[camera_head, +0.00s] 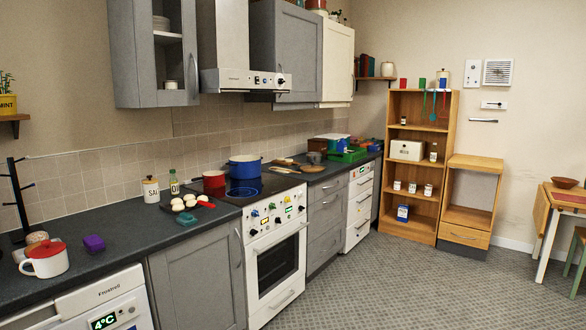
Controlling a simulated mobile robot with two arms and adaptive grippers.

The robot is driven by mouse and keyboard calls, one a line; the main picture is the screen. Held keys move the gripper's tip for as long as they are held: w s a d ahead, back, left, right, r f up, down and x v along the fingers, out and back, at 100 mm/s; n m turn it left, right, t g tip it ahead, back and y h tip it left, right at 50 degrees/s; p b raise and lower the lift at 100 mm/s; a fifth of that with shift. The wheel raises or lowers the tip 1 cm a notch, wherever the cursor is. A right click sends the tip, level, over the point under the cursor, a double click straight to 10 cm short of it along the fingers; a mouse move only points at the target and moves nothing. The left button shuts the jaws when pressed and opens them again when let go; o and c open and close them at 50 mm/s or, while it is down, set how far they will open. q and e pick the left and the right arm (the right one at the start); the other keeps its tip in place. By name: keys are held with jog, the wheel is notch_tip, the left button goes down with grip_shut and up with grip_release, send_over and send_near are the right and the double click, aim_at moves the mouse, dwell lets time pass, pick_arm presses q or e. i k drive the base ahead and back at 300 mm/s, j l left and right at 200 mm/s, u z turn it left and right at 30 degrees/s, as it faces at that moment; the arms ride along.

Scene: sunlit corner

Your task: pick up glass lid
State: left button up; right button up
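I cannot make out a glass lid for certain in the head view. A blue pot (245,168) stands at the back of the black cooktop (247,188). A red pan (213,182) stands on the cooktop to its left. Small flat round items (313,168) lie on the counter right of the cooktop, too small to tell what they are. Neither of my grippers is in view.
A wooden shelf (411,202) stands at the back. The tiled floor (400,285) is clear.

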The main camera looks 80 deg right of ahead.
aim_at(312, 165)
jog(key=z, duration=2.4)
